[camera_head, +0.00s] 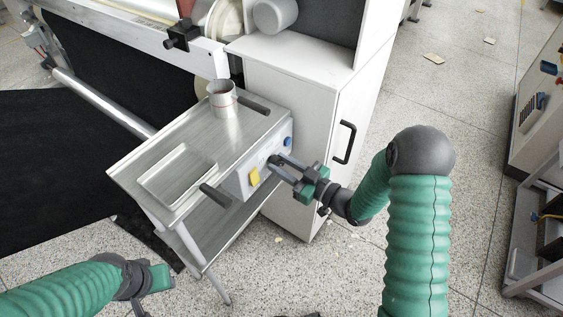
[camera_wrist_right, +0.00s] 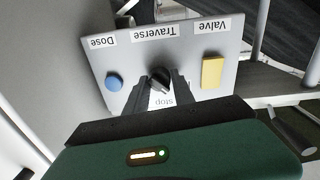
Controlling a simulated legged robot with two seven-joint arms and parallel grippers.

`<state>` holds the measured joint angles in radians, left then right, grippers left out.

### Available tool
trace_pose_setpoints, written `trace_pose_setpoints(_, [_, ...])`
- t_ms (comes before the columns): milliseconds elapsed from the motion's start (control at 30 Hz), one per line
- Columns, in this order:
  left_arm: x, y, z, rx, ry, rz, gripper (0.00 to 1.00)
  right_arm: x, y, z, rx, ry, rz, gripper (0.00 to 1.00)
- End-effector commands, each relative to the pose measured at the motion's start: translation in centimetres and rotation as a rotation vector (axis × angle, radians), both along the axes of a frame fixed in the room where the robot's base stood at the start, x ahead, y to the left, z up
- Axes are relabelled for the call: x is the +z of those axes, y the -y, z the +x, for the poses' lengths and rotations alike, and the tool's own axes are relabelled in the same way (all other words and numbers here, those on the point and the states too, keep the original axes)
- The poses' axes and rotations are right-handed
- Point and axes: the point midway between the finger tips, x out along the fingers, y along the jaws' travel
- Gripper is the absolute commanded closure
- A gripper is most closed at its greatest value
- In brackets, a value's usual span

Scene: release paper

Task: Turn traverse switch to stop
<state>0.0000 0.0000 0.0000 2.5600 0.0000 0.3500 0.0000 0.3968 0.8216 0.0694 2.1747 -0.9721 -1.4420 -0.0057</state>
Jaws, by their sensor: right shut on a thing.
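The traverse switch (camera_wrist_right: 160,78) is a black rotary knob on a light grey control panel (camera_wrist_right: 222,48). It sits under the "Traverse" label, with a "stop" label close by, both upside down in the right wrist view. My right gripper (camera_wrist_right: 160,84) is shut on the knob, with a dark finger on each side. In the head view my right gripper (camera_head: 275,167) reaches the panel from the right and hides the knob. The knob's exact pointing direction is hard to tell. My left gripper (camera_head: 150,280) is at the lower left, away from the panel; its jaws are unclear.
A blue button (camera_wrist_right: 114,83) and a yellow switch (camera_wrist_right: 212,72) flank the knob. The panel is on a metal cart (camera_head: 185,148) carrying a metal cup (camera_head: 222,103) and a shallow tray (camera_head: 160,190). A white cabinet (camera_head: 300,130) stands behind.

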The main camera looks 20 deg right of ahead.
Motion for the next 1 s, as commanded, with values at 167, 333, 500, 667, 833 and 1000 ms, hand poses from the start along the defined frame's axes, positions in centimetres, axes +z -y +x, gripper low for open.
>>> trace_pose_setpoints(167, [2.3, 0.0, 0.0, 0.0, 0.0, 0.0, 0.64, 0.5, 0.2, 0.0, -0.004, -0.081, 0.1, 1.0])
trace_pose_setpoints(333, [4.2, 0.0, 0.0, 0.0, 0.0, 0.0, 0.64, 0.6, 0.2, 0.1, -0.005, -0.174, 0.221, 1.0])
trace_pose_setpoints(500, [5.9, 0.0, 0.0, 0.0, 0.0, 0.0, 0.64, 0.6, 0.2, 0.1, -0.005, -0.267, 0.34, 1.0])
trace_pose_setpoints(667, [7.1, 0.0, 0.0, 0.0, 0.0, 0.0, 0.64, 0.5, 0.3, 0.1, -0.006, -0.342, 0.439, 1.0])
trace_pose_setpoints(833, [8.1, 0.0, 0.0, 0.0, 0.0, 0.0, 0.64, 0.3, 0.4, 0.2, -0.007, -0.406, 0.521, 1.0])
trace_pose_setpoints(1000, [8.6, 0.0, 0.0, 0.0, 0.0, 0.0, 0.64, 0.2, 0.4, 0.2, -0.006, -0.447, 0.576, 1.0])
